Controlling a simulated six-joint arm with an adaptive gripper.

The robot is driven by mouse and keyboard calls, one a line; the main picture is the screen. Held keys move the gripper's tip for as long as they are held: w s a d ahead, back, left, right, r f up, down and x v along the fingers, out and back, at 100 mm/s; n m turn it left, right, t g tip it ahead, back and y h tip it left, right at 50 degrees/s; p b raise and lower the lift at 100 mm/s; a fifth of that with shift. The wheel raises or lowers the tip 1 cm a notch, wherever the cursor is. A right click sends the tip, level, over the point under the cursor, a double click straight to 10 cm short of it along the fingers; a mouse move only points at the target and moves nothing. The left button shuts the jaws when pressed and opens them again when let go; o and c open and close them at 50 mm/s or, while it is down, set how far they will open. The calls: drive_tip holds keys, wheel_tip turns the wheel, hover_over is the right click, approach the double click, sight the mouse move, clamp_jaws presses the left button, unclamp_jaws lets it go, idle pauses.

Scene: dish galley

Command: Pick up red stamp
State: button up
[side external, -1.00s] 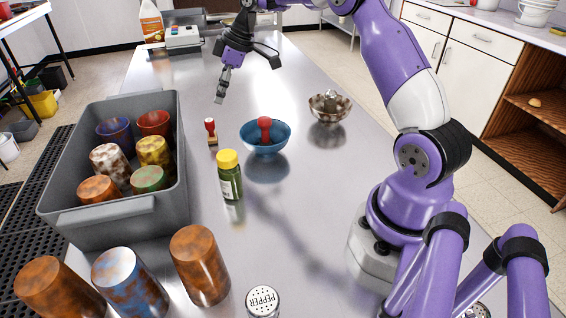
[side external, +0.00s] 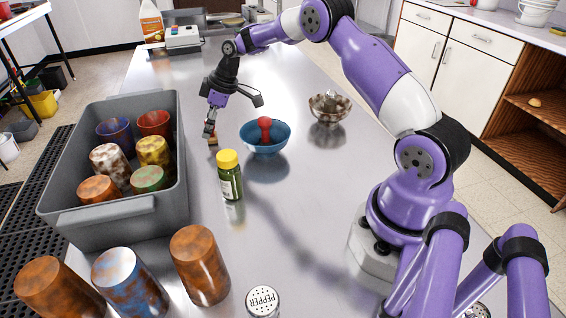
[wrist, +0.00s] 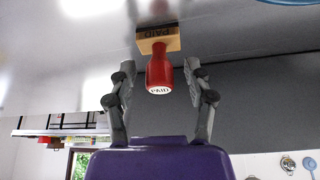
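The red stamp has a red handle with a PAID label on its end and a wooden base. In the wrist view the stamp (wrist: 159,72) stands between the fingertips of my gripper (wrist: 161,75), with a gap on each side. My gripper is open. In the side view my gripper (side external: 210,128) is lowered over the stamp (side external: 213,141) on the metal table. There only the stamp's lower part shows; my fingers hide much of its handle.
A blue bowl (side external: 252,136) with a red knobbed object (side external: 265,127) stands to the right. A yellow-capped bottle (side external: 230,180) stands in front. A grey bin (side external: 110,215) of several cups is at left. A speckled bowl (side external: 318,113) sits farther right.

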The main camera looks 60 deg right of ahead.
clamp_jaws()
